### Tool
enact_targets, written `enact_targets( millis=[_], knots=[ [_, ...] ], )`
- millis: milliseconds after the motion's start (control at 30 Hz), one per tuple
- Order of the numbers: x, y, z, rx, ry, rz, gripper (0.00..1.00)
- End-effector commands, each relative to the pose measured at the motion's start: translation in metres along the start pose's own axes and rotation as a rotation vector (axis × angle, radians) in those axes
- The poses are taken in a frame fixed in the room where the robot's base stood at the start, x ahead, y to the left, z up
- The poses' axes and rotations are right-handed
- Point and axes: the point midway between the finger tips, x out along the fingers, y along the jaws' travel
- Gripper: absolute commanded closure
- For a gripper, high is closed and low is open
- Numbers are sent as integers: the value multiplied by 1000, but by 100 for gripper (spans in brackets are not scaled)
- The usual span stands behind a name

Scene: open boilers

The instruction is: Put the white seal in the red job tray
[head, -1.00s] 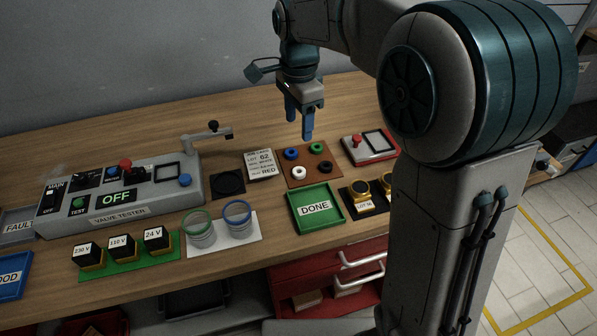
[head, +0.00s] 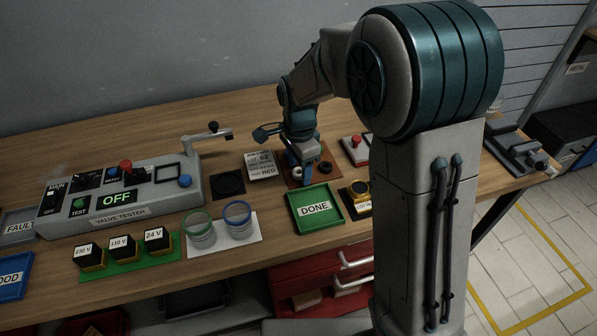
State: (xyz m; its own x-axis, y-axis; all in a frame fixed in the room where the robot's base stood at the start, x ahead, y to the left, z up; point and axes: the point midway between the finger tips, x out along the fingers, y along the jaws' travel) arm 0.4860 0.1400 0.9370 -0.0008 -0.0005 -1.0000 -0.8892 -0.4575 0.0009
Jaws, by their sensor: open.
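My gripper (head: 301,178) is open and low over the brown seal mat (head: 322,178), its fingers pointing down. The white seal (head: 296,174) is on the mat right by the fingers and partly hidden by them; I cannot tell whether they touch or straddle it. A dark seal (head: 325,167) shows right of the gripper. The blue and green seals are hidden behind it. I cannot identify the red job tray for certain; a red-edged unit with a red knob (head: 355,149) stands right of the mat, partly covered by my arm.
A green DONE tray (head: 294,214) lies just in front of the mat. A job card reading RED (head: 262,166) is to its left. The grey valve tester (head: 150,205) and two clear ringed cups (head: 236,215) stand further left. Capped black-and-yellow parts (head: 357,198) are right.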

Motion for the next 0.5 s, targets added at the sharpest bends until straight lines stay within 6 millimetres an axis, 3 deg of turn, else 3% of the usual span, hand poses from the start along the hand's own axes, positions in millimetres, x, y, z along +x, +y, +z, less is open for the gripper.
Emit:
enact_targets(
  millis=[233, 400, 500],
  knots=[
    [2, 0, 0, 0, 0, -1, 44],
    [2, 0, 0, 0, 0, -1, 91],
    [2, 0, 0, 0, 0, -1, 92]
  ],
)
